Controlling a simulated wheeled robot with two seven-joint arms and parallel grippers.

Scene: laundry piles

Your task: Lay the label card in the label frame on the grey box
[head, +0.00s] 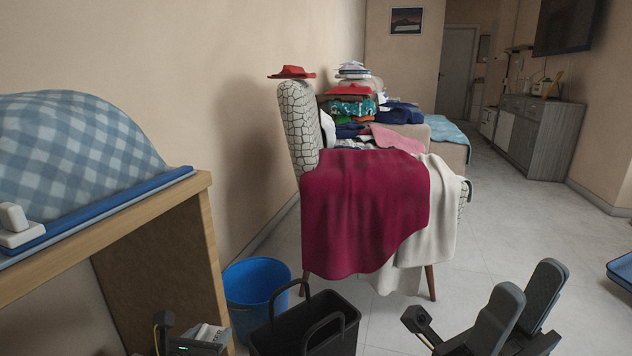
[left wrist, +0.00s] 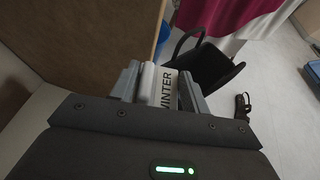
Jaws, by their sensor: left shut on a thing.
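The label card (left wrist: 165,88), white with dark lettering that reads "WINTER", stands between the fingers of my left gripper (left wrist: 160,82) in the left wrist view. My left gripper is shut on it. In the head view my left gripper (head: 200,344) is low at the left, in front of the wooden table's end panel, and the card (head: 212,332) shows as a small white piece with part of its lettering. My right gripper (head: 521,298) is at the lower right of the head view, its two fingers apart and empty. I cannot make out the grey box or its label frame in either view.
A wooden table (head: 203,182) bears a blue checked heap (head: 80,140) at left. A blue bucket (head: 255,284) and a black handled basket (head: 300,333) stand beside it. A chair draped with a magenta cloth (head: 365,212) is behind.

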